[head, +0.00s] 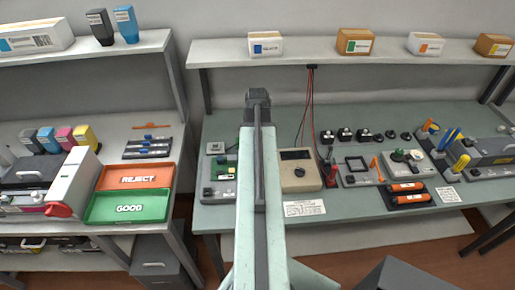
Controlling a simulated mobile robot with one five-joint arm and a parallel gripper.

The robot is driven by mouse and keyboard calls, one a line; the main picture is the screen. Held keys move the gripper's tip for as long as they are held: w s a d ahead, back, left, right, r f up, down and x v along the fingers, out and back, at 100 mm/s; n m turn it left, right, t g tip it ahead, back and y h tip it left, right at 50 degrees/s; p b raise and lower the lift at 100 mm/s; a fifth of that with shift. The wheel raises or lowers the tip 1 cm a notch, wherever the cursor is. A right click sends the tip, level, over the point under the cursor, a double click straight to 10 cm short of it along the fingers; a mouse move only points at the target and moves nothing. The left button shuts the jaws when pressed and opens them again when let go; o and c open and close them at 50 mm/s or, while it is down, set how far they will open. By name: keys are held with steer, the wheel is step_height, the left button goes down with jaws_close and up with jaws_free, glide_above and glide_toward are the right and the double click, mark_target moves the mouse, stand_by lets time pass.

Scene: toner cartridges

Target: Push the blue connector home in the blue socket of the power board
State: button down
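My pale green arm rises through the middle of the head view and ends at the top in a dark grey block. I cannot make out any gripper fingers there. A green board (225,168) on a grey base shows just left of my arm on the long bench, and the arm hides its right part. It may be the power board, but I cannot tell for sure. I cannot make out the blue connector or the blue socket; they are either hidden behind my arm or too small to see.
The bench (350,210) holds a beige meter (299,171) with red and black leads, right of my arm. Farther right are orange cylinders (407,191) and a grey machine (487,155). Shelves overhang both.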

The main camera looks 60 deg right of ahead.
steer(key=shift+f+b, duration=1)
steer(key=shift+f, duration=0.15)
stand_by(0.7)
steer(key=c, duration=1.2)
jaws_free()
step_height(320, 180, up, 8)
steer(key=p, duration=0.8)
steer(key=shift+f, duration=0.1)
